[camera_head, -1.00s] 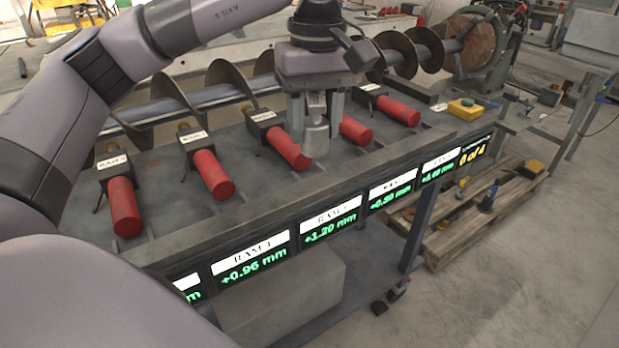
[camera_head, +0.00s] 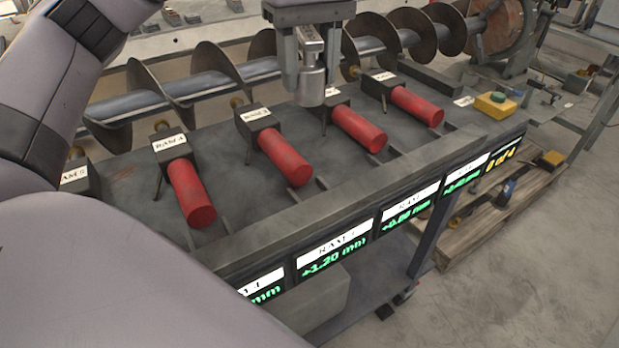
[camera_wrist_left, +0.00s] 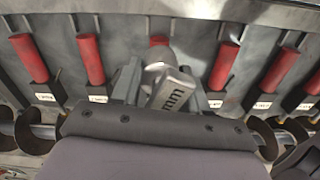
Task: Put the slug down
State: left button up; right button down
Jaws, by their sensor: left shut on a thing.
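The slug (camera_head: 312,82) is a small grey metal block with a rounded end and lettering on its side. My right gripper is not in view.
Several red ram cylinders (camera_head: 192,192) stick out from labelled black blocks along the bench. A long auger (camera_head: 220,75) runs behind them. Green displays (camera_head: 330,255) line the front edge.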

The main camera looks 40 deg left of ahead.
pick_arm(q)
notch_tip(320, 180, down, 13)
jog(key=b, duration=0.2)
jog(key=shift+r+b, duration=0.1)
jog(key=shift+b, duration=0.3)
jog(key=shift+f, duration=2.4)
jog(key=shift+f, duration=0.1)
jog(key=shift+f+b, duration=0.15)
jog(key=shift+b, duration=0.2)
jog(key=o, duration=1.2)
jog(key=shift+r, duration=0.2)
